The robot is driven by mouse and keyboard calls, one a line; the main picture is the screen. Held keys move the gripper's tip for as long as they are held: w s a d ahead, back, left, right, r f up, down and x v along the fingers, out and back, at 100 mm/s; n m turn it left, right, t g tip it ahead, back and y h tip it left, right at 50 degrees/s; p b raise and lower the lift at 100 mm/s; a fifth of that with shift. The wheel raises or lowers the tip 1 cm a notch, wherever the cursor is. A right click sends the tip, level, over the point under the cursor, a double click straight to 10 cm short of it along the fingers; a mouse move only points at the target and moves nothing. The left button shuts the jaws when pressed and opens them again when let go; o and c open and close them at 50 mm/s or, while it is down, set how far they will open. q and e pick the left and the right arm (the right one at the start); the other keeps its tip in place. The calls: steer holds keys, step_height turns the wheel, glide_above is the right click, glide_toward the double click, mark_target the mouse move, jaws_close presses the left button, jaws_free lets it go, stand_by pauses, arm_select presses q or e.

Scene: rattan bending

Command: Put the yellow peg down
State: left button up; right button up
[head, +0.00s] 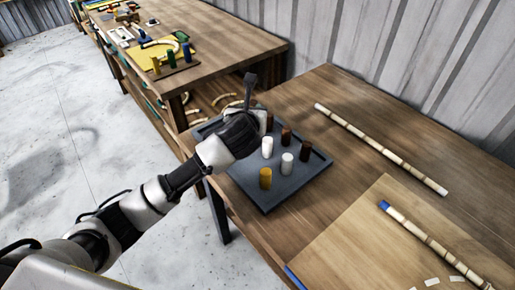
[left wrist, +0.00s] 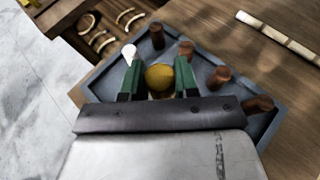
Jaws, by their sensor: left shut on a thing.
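My left gripper (head: 250,128) is over the far left part of the dark grey tray (head: 268,203), pointing down. In the left wrist view, its two green fingers are shut on a yellow peg (left wrist: 160,79), seen from its end. In the head view my gripper hides this peg, so I cannot tell whether it touches the tray. Another yellow peg (head: 265,178) stands upright in the tray's near part. White pegs (head: 287,163) and brown pegs (head: 305,150) stand in rows in the tray. My right gripper is not in view.
The tray lies on a wooden table (head: 345,120). A rattan pole (head: 380,149) lies to the right, and another with a blue end (head: 430,241) lies on a lighter board (head: 365,230). A second table (head: 225,45) with colored pegs stands behind, beside a corrugated wall.

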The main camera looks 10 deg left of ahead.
arm_select(q)
step_height(320, 180, down, 10)
steer(key=shift+r, duration=0.25)
stand_by(0.3)
steer(key=o, duration=0.6)
steer(key=shift+f, duration=0.1)
steer(key=shift+o, duration=0.2)
steer(key=shift+s, duration=0.2)
steer(key=v, duration=1.1)
steer(key=shift+s+r, duration=0.3)
